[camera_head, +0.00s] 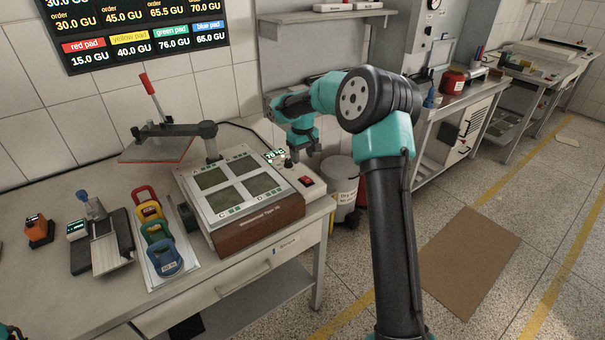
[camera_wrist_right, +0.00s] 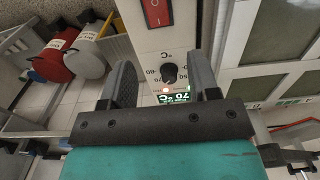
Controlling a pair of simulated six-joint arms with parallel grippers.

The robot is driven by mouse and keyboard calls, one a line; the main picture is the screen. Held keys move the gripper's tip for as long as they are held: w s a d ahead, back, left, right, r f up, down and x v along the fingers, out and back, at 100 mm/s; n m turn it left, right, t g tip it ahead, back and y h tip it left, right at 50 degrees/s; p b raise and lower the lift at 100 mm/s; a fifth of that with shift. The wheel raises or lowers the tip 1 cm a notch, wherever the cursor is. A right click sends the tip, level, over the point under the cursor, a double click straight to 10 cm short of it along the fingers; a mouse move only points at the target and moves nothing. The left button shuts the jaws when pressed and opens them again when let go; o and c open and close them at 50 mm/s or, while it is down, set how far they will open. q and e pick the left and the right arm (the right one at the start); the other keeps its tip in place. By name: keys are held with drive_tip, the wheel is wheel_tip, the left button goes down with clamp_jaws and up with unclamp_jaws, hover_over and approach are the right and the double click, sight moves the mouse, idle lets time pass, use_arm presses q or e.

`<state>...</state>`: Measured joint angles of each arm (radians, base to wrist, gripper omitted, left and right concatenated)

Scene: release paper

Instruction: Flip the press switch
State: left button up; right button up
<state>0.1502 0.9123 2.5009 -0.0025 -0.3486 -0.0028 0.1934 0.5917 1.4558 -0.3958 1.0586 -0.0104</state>
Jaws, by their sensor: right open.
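The press (camera_head: 250,190) stands on the bench, with a red rocker switch (camera_head: 306,181) on its right-hand panel. In the right wrist view the red switch (camera_wrist_right: 155,12) is at the top, beyond a black dial knob (camera_wrist_right: 170,73). A small lit display (camera_wrist_right: 173,97) below the knob reads about 70 °C. My right gripper (camera_wrist_right: 163,72) is open, pointing at the panel, with one finger on each side of the knob in the picture. I cannot tell whether the fingers touch it. The red switch lies outside the fingers.
Colored pad holders (camera_head: 158,235) stand left of the press. A press arm with a red handle (camera_head: 149,84) is behind them. A bin (camera_head: 341,184) stands on the floor beside the bench.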

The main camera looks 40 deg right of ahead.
sight(306, 180)
wheel_tip(306, 180, down, 8)
drive_tip(key=shift+f, duration=0.1)
drive_tip(key=shift+c, duration=0.4)
